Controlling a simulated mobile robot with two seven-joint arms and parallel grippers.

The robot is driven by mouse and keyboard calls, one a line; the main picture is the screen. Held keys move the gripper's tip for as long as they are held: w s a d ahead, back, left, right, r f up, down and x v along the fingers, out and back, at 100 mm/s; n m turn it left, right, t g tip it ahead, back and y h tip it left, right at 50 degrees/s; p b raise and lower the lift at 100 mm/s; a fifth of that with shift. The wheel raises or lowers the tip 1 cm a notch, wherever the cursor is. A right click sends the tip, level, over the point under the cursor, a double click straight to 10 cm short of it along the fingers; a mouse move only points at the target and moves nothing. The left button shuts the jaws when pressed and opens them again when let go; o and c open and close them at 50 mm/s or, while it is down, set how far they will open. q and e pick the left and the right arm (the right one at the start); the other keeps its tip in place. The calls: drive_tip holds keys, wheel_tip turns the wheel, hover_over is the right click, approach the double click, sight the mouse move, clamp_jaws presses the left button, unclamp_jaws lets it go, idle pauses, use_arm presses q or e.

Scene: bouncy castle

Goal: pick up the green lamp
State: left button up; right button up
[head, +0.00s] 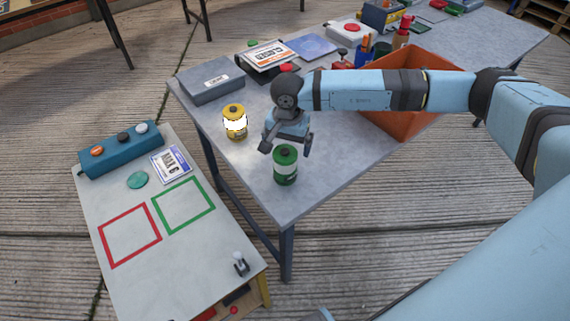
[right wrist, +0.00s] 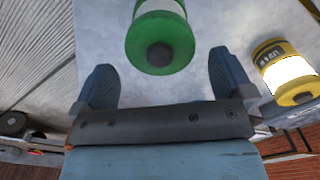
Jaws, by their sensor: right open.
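The green lamp (head: 285,165) stands upright near the front corner of the grey table (head: 315,185). It has a green top and base with a pale middle band. My right gripper (head: 287,145) is open just behind and above the lamp. In the right wrist view, the green lamp (right wrist: 160,40) lies just beyond the two parted fingertips of my right gripper (right wrist: 160,75), with nothing held between them. My left gripper is not in view.
A lit yellow lamp (head: 235,122) stands left of the gripper. A grey case (head: 210,81) and an orange crate (head: 400,118) are on the same table. A lower table (head: 110,195) at left has red and green square outlines and a teal button box (head: 120,149).

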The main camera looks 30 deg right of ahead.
drive_tip(key=f, duration=0.4)
drive_tip(key=shift+s+a+f, duration=0.2)
drive_tip(key=shift+a, duration=0.2)
drive_tip(key=shift+f, duration=0.35)
drive_tip(key=c, duration=1.2)
drive_tip(key=shift+r, duration=0.1)
